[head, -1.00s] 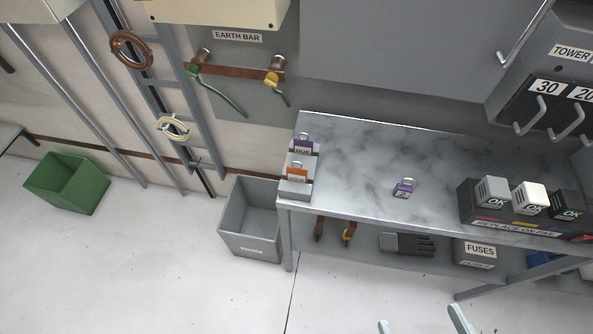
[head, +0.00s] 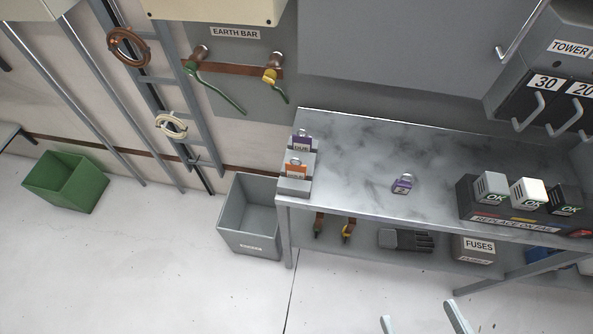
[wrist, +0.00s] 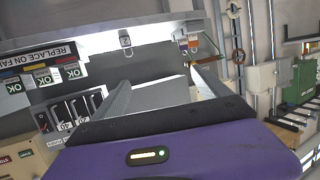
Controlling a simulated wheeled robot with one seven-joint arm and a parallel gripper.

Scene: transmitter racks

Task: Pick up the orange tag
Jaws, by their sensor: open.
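The orange tag (head: 296,169) stands in a small grey stepped holder (head: 294,187) at the left end of the metal bench, with a metal loop on top. A purple tag (head: 301,143) stands just behind it in the same holder. Another purple tag (head: 402,184) lies on the bench top to the right. My gripper (head: 421,322) shows only its two fingertips at the bottom edge of the head view, apart and empty, well short of the bench. In the wrist view the gripper's fingers (wrist: 155,95) are spread, and the orange tag (wrist: 182,41) shows small beyond them.
A grey bin (head: 247,225) is on the floor left of the bench, and a green bin (head: 66,182) farther left. Wall cables hang above.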

